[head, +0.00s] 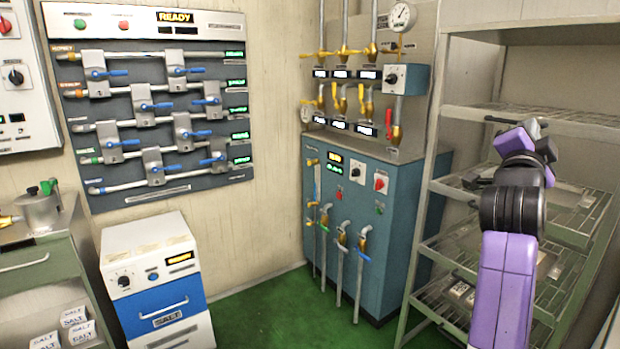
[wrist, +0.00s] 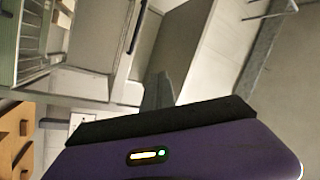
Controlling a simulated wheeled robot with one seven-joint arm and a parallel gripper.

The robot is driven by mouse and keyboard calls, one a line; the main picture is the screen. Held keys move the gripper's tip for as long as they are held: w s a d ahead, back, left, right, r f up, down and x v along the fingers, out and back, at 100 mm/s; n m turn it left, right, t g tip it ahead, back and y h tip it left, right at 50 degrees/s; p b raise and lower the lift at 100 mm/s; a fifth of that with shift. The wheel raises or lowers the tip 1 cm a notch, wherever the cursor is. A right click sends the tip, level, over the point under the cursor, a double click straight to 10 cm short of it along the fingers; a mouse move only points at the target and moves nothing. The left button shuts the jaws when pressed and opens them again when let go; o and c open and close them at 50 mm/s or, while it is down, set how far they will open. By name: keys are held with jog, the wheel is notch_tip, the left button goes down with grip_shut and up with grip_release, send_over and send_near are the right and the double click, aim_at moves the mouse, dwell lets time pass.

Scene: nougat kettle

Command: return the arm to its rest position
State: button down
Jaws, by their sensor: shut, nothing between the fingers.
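My arm (head: 507,285), purple with black joints, rises at the right of the head view in front of the wire shelving. It is bent at the top, with its far end folded near the upper shelves. In the wrist view, my gripper (wrist: 158,90) shows as a narrow grey finger shape beyond the dark edge of the purple wrist housing (wrist: 190,150). It is shut and empty. In the head view the fingers are hard to make out against the shelves.
The metal shelving (head: 460,115) stands close behind my arm. A blue-green valve cabinet (head: 350,230) is left of it. A white and blue salt cabinet (head: 155,285) and a valve panel (head: 150,120) are farther left. Green floor (head: 285,315) is clear between the cabinets.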

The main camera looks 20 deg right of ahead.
jog(key=s+a+f+n+t+y+p, duration=0.2)
jog(key=s+a+f+n+t+y, duration=0.3)
jog(key=a+f+n, duration=0.55)
jog(key=s+a+f+n+t+y+p, duration=0.1)
jog(key=s+a+f+n+t+y, duration=0.2)
jog(key=s+a+f+n+y, duration=0.7)
jog(key=s+a+f+g+y+p, duration=0.1)
jog(key=s+a+f, duration=0.3)
jog(key=s, duration=0.5)
jog(key=s+a+f+g+p, duration=0.2)
jog(key=s+a, duration=0.4)
jog(key=s, duration=0.3)
jog(key=s+a+f+g+y+p, duration=0.1)
jog(key=s+a+f, duration=0.4)
jog(key=s, duration=0.5)
jog(key=shift+a+f+n+g+y+p, duration=0.2)
jog(key=shift+f+n+g+y+p, duration=0.15)
jog(key=shift+g+p, duration=0.5)
jog(key=shift+d, duration=0.1)
